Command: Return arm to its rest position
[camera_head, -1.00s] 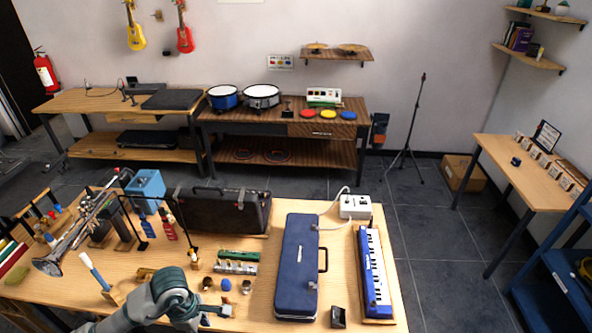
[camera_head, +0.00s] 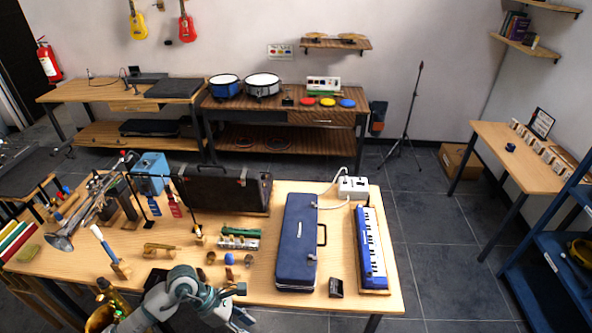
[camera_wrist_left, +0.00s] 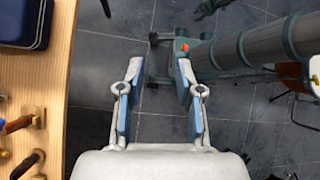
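My left arm (camera_head: 185,285) enters the head view at the bottom, bent at a grey and teal joint near the table's front edge. My left gripper (camera_head: 240,318) hangs just off that edge at the bottom of the head view, partly cut off. My right gripper is in neither view.
On the table are a blue case (camera_head: 297,240), a blue keyboard (camera_head: 371,250), a black case (camera_head: 225,190), a trumpet (camera_head: 85,210) and small wooden pieces. A brass instrument (camera_head: 103,315) shows at the bottom left.

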